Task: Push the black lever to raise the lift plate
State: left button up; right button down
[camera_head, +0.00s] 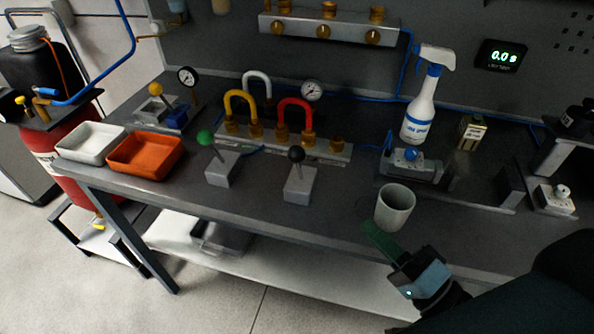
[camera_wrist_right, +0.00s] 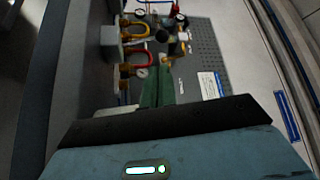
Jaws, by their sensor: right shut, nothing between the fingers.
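The black lever (camera_head: 296,156) has a round black knob on a short stem and stands on a light grey block (camera_head: 299,186) near the front of the bench, at the middle of the head view. My right gripper (camera_head: 371,230) is shut and empty, its green fingers pointing up-left at the bench's front edge, right of the lever and apart from it. Its green fingers also show in the right wrist view (camera_wrist_right: 157,82). I cannot tell for sure which part is the lift plate. My left gripper is not in view.
A grey cup (camera_head: 395,208) stands just beyond my right fingers. A green-knobbed lever (camera_head: 205,138) stands left of the black one. An orange tray (camera_head: 146,155) and a white tray (camera_head: 90,143) sit at the left. A spray bottle (camera_head: 420,108) stands behind. A display (camera_head: 502,56) reads 0.0 s.

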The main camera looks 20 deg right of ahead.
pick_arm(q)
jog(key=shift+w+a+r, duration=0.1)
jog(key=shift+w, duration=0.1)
pick_arm(e)
jog(key=shift+w+a+r, duration=0.1)
jog(key=shift+a+r, duration=0.05)
jog(key=shift+r, duration=0.1)
send_near(302, 160)
jog(key=p+x, duration=0.1)
jog(key=x, duration=0.4)
jog(key=shift+w+r+p, duration=0.15)
jog(key=shift+w+p, duration=0.15)
jog(key=shift+p, duration=0.05)
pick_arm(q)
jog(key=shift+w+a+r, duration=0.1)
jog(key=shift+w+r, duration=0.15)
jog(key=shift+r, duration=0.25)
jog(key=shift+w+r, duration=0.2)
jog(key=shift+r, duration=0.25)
pick_arm(e)
jog(key=shift+w+a, duration=0.25)
jog(key=shift+w, duration=0.4)
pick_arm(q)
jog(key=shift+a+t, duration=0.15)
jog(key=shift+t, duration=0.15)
pick_arm(e)
jog(key=shift+d, duration=0.15)
